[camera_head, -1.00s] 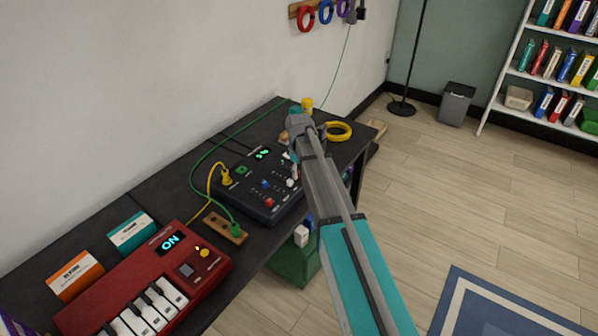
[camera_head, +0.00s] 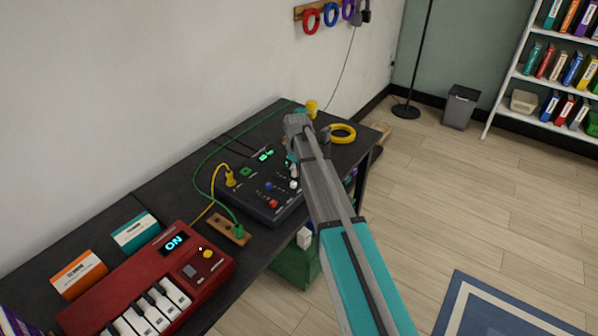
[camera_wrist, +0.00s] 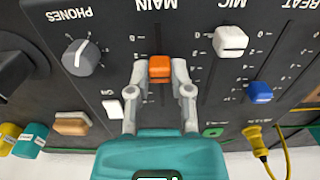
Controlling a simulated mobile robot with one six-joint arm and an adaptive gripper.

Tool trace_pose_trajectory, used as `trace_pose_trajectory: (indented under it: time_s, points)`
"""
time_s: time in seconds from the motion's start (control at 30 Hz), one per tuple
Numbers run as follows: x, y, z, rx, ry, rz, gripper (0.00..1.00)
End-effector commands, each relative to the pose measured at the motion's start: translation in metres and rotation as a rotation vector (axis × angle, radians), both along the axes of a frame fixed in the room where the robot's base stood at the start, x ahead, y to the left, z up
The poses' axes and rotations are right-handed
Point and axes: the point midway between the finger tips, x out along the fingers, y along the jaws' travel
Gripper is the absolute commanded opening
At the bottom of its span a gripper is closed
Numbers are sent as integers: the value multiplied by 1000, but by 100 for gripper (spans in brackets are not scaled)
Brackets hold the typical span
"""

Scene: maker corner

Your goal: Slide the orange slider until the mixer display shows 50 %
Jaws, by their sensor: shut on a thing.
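The orange slider (camera_wrist: 159,68) sits in its slot under the upside-down MAIN label in the wrist view. My gripper (camera_wrist: 160,78) is closed around it, one finger on each side. In the head view my arm and wrist hide the orange slider and the fingers. The black mixer (camera_head: 257,192) lies on the dark bench. Its display (camera_head: 265,155) glows with green digits, too small for me to read surely.
Beside the orange slider are a white slider (camera_wrist: 231,41), a blue slider (camera_wrist: 259,92) and a grey PHONES knob (camera_wrist: 81,57). A yellow plug (camera_head: 230,178) stands in the mixer. A red keyboard (camera_head: 213,274) and a yellow ring (camera_head: 342,133) are also on the bench.

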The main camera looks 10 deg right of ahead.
Motion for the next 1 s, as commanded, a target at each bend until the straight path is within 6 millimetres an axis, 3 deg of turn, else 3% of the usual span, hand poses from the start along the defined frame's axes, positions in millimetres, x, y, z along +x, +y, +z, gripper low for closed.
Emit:
trace_pose_trajectory:
  time_s: [0.03, 0.07, 0.23, 0.73, 1.0]
  points:
    - [0, 0, 0, 0, 0, 0, 0]
    - [0, 0, 0, 0, 0, 0, 29]
    - [0, 0, 0, 0, 0, 0, 61]
    - [-2, -2, 0, 0, 0, -1, 63]
    - [-16, -15, 0, 0, 0, -1, 63]
